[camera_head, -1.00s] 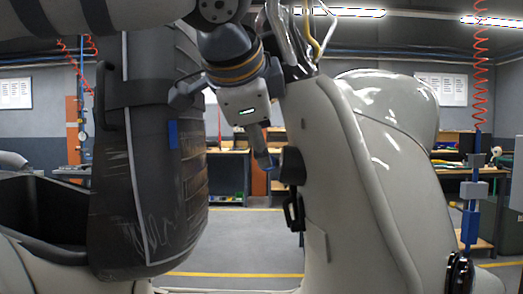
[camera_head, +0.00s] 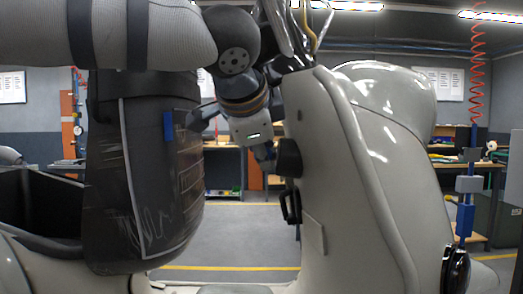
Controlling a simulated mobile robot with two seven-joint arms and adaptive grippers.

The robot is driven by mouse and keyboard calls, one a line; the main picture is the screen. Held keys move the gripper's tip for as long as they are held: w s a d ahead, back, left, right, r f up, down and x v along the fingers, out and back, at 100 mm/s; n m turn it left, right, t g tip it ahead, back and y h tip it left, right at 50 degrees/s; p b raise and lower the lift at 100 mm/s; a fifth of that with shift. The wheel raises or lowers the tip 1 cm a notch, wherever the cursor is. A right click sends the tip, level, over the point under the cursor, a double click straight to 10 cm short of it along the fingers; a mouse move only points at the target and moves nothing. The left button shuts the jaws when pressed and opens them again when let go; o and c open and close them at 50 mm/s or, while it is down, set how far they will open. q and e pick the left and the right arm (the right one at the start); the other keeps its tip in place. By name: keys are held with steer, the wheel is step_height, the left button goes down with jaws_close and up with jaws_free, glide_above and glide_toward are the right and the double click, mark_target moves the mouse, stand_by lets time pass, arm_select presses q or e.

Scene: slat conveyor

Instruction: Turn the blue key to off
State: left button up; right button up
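A small blue piece (camera_head: 264,151), which looks like the key, shows beside a round black knob or lock housing (camera_head: 288,158) on the left face of the pale vehicle body (camera_head: 345,185). My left gripper (camera_head: 262,154) reaches down there, with its tip at the blue piece and close to the black housing. The tip hides part of the key, and I cannot tell whether they touch. The fingers overlap in this view, so their opening is not clear. The key's angle is too small to read. My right gripper is not in view.
A dark seat back (camera_head: 145,190) with a blue tag (camera_head: 168,126) stands left of the gripper. A black handle (camera_head: 289,206) is below the housing. Workbenches line the back wall. The gap between seat and body is clear.

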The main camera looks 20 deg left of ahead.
arm_select(q)
steer(key=shift+c, duration=1.1)
steer(key=shift+r+g, duration=0.3)
steer(key=shift+g, duration=0.2)
steer(key=shift+w+f+g, duration=0.1)
steer(key=shift+w+g, duration=0.05)
steer(key=shift+g, duration=0.35)
steer(key=shift+n+g, duration=0.3)
steer(key=shift+g, duration=0.1)
steer(key=g, duration=0.1)
steer(key=g+h, duration=0.1)
steer(key=shift+w+f+g, duration=0.15)
steer(key=shift+w+g, duration=0.15)
steer(key=shift+w, duration=0.05)
steer(key=shift+s, duration=0.2)
steer(key=shift+s+r, duration=0.1)
steer(key=shift+r, duration=0.1)
